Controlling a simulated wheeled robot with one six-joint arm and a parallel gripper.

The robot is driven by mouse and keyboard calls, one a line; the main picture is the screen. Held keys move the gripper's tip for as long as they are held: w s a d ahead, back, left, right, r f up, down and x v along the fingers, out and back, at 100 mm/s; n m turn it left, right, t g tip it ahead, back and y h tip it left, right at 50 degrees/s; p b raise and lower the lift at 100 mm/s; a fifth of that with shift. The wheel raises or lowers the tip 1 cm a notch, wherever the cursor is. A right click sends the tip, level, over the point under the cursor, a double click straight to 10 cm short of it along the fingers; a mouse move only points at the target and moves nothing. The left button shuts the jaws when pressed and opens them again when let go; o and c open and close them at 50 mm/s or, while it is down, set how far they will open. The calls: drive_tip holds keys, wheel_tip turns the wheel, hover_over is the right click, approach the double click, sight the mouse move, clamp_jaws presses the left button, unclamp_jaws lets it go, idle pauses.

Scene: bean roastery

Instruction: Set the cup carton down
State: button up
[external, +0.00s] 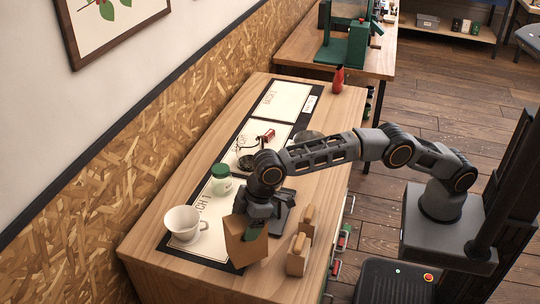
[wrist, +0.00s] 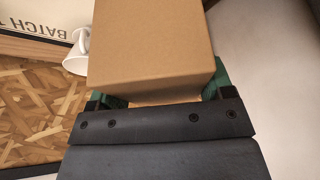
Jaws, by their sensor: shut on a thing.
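The cup carton is a plain brown cardboard box (external: 243,246) near the front end of the wooden bench in the external view. In the wrist view the carton (wrist: 150,50) fills the upper middle. My gripper (external: 256,222) is shut on it, with green finger pads at both sides of the carton in the wrist view (wrist: 163,92). The carton's underside is hidden, so I cannot tell whether it touches the bench or hangs just above it.
A white cup (external: 184,225) stands left of the carton. A green-lidded jar (external: 221,181) is behind it. Brown packs (external: 298,256) stand close on the right. A dark-bordered mat (external: 284,101) runs along the bench (external: 160,268). A red object (external: 338,79) stands at the far end.

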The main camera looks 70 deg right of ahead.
drive_tip(key=shift+f, duration=1.75)
drive_tip(key=o, duration=1.3)
drive_tip(key=shift+f, duration=0.1)
drive_tip(key=shift+o, duration=0.2)
drive_tip(key=b+v, duration=0.1)
drive_tip(key=v, duration=1.1)
drive_tip(key=shift+d+r, duration=0.1)
drive_tip(key=shift+r, duration=0.15)
